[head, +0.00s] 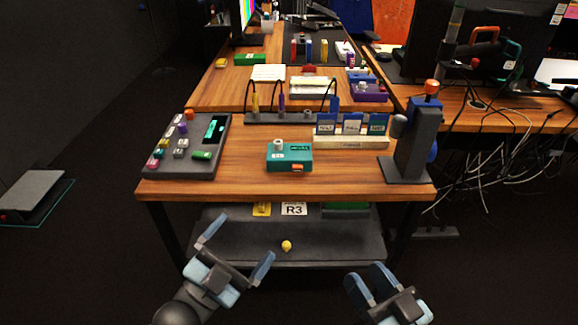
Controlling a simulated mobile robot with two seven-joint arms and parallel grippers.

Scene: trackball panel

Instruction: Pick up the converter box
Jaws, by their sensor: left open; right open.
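My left gripper (238,243) is open and empty, in front of the table and lower left of the box in the picture. My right gripper (367,274) is open and empty, in front of the table and lower right of the box. Neither gripper touches the box.
A grey control panel (178,166) with coloured buttons stands left of the box. A wooden rack (352,142) with upright cards is behind right, a dark upright stand (413,147) at the right corner. A cable strip (262,118) lies behind. The front table strip is clear.

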